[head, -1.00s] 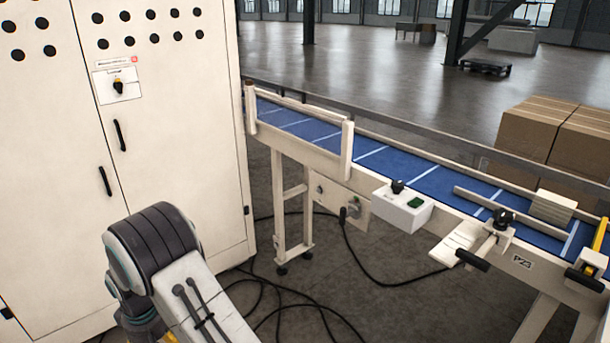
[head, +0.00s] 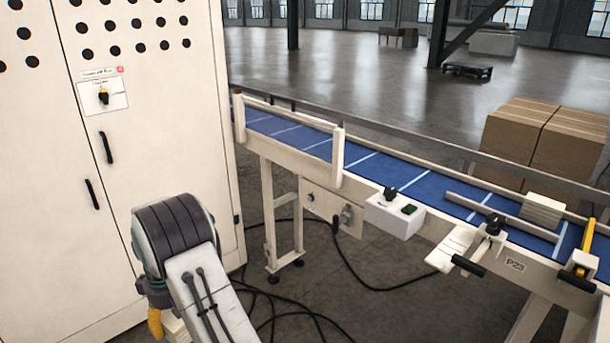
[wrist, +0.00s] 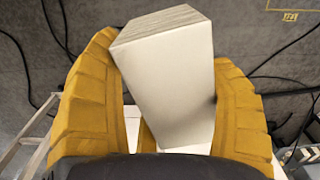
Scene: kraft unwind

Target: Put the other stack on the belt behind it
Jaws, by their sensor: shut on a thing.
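My gripper (wrist: 166,80) is shut on a pale stack (wrist: 170,85), with its yellow fingers on either side of it. The stack has a plain white face and a top edge of thin layers, and it is tilted in the wrist view. In the head view a yellow finger (head: 155,323) shows at the lower left, mostly hidden by my arm, with a bit of the stack beside it. A second cream stack (head: 543,210) sits on the blue belt (head: 425,190) at the right, near a guide rail. My gripper is left of the conveyor, apart from it.
A tall cream cabinet (head: 150,150) stands at the left, close behind my arm. The conveyor's near side carries a white control box (head: 394,213) and clamp knobs (head: 493,224). Black cables (head: 370,285) lie on the floor. Brown cartons (head: 545,140) stand beyond the belt.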

